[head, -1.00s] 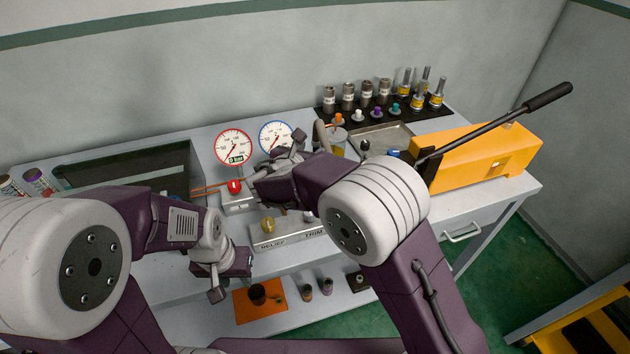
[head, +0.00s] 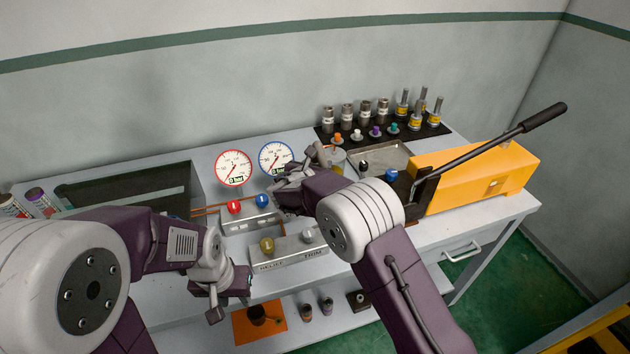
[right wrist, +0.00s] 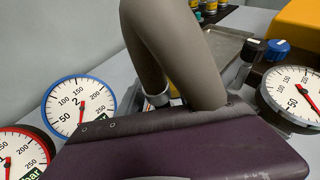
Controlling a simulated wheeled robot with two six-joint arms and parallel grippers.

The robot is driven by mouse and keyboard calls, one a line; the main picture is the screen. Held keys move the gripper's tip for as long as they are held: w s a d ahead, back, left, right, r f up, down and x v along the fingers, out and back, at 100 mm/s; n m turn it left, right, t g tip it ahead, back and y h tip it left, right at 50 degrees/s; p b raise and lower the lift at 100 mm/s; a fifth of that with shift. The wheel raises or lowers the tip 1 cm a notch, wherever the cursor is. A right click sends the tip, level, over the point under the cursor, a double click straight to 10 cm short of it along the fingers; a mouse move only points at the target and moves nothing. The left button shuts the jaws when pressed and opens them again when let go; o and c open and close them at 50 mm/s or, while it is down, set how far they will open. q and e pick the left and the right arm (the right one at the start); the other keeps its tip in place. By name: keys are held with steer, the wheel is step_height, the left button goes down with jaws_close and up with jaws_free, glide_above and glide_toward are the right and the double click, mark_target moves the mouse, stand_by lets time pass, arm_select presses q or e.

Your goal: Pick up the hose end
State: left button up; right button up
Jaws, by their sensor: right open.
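Red-rimmed (head: 233,168) and blue-rimmed (head: 276,158) gauges stand at the back. Red (head: 234,207) and blue (head: 262,201) knobs lie close to my right gripper. A yellow pump (head: 485,180) with a long lever stands right. A metal tray (head: 380,158) and several fittings lie behind.

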steer(key=shift+s, duration=0.1)
jaws_close()
stand_by(1.2)
